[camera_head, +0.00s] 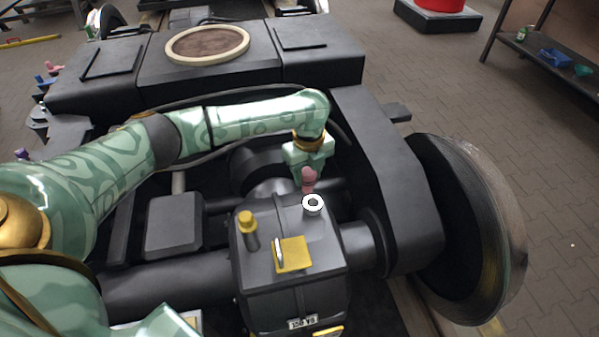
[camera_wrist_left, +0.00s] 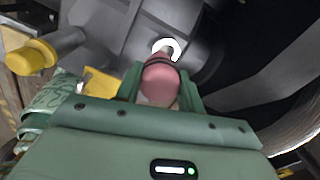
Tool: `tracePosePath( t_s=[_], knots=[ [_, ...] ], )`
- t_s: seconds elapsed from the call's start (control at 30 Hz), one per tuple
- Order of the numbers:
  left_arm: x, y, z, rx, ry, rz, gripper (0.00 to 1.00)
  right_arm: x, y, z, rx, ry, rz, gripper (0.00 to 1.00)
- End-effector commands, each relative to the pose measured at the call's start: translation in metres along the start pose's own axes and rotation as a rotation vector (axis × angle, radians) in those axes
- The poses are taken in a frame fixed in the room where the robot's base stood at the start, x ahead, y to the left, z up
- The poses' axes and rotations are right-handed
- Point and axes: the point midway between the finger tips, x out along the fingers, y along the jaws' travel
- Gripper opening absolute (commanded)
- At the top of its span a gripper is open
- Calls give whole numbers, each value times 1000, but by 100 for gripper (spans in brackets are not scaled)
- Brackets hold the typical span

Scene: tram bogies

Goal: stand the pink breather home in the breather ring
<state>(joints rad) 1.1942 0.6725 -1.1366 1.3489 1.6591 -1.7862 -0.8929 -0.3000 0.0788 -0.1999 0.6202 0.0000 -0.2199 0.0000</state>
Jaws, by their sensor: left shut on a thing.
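The pink breather (camera_head: 308,178) is held upright in my left gripper (camera_head: 307,168), which points down over the dark gearbox. The breather also shows in the left wrist view (camera_wrist_left: 160,83), between the green fingers. The white breather ring (camera_head: 313,204) sits on top of the gearbox, and its dark centre shows in the head view. The breather's lower end is at the ring's far edge in the head view; I cannot tell whether they touch. In the left wrist view the ring (camera_wrist_left: 174,45) is partly covered by the breather. My right gripper is out of view.
The gearbox (camera_head: 290,285) carries a yellow-capped filler (camera_head: 246,222) left of the ring and a yellow plate (camera_head: 293,254) in front of it. A large wheel (camera_head: 470,230) stands at the right. Dark bogie beams surround my left arm.

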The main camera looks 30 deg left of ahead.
Motion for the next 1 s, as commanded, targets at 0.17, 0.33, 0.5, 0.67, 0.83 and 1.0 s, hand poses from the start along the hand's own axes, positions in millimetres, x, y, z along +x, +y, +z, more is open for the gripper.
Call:
tracePosePath(
  t_s=[0.17,0.33,0.5,0.67,0.83,1.0],
  knots=[
    [0,-6,-2,6,0,-1,14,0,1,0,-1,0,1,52],
    [-1,-12,-5,13,0,-1,14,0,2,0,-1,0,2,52],
    [0,-15,-7,17,0,0,14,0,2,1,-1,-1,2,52],
    [0,-15,-7,17,0,0,14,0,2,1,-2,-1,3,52],
    [0,-15,-7,17,0,0,14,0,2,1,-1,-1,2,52],
    [-1,-15,-7,17,0,0,14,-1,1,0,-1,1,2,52]
  ],
)
